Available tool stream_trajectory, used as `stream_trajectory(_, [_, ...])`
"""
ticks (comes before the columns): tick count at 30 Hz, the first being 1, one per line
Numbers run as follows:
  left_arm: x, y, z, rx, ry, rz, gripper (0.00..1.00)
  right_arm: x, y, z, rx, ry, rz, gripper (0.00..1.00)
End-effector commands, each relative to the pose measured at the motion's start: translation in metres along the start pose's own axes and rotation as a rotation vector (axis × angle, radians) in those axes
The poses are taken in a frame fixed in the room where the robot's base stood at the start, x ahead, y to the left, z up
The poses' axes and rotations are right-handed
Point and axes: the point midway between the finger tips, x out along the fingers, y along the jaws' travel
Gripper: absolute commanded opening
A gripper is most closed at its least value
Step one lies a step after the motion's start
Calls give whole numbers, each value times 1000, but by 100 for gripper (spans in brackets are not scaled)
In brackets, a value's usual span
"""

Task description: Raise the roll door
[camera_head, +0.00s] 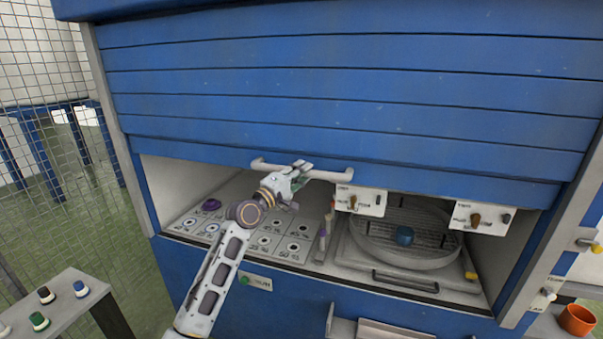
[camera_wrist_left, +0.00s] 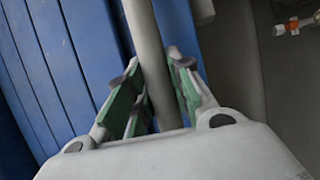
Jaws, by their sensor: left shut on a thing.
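The blue slatted roll door (camera_head: 340,80) hangs partly raised in the head view, with an open gap below its bottom edge. A pale bar handle (camera_head: 328,175) is mounted along the door's lower edge. My left gripper (camera_head: 296,172) is shut on this handle near its middle. In the left wrist view the green-padded fingers (camera_wrist_left: 155,95) sit on both sides of the handle bar (camera_wrist_left: 148,40), with the blue slats (camera_wrist_left: 65,70) at the left. My right gripper is not in view.
Two switch plates (camera_head: 361,200) hang under the door. A small table (camera_head: 70,300) with coloured pieces stands at left; an orange cup (camera_head: 577,320) is at right.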

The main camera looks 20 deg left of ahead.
Motion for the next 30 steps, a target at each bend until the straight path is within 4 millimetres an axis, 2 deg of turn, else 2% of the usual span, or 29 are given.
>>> stream_trajectory(1, [0,2,-1,1,2,4,23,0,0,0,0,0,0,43])
stream_trajectory(6, [0,1,0,0,1,2,44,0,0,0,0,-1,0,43])
stream_trajectory(20, [-3,0,0,0,0,0,44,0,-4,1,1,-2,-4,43])
stream_trajectory(30, [-25,-1,0,0,1,-1,44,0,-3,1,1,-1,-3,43])
